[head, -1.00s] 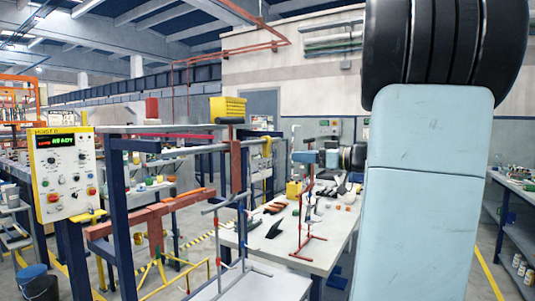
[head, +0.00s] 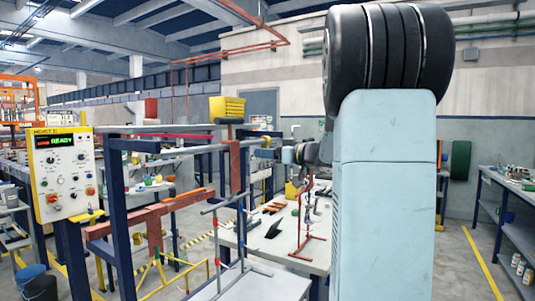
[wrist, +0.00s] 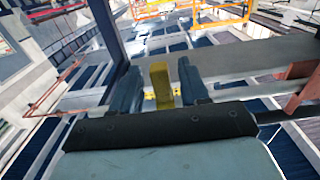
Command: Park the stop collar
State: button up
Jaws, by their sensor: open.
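The stop collar, a small yellow block (head: 266,142), is at the right end of the grey horizontal bar (head: 200,149) in the head view. In the wrist view the yellow collar (wrist: 161,84) stands between my two blue fingers. My gripper (head: 277,154) is at the collar from the right, and its fingers (wrist: 159,66) are open on either side of it. Gaps show between the collar and each finger in the wrist view. How the collar sits on the bar is partly hidden by my gripper.
A worktable (head: 312,262) with a red stand (head: 308,225) and small tools is behind. A control panel (head: 64,175) reading READY is at left.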

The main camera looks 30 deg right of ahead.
jog(key=shift+w+a, duration=0.2)
jog(key=shift+w, duration=0.1)
grip_shut()
dwell(0.5)
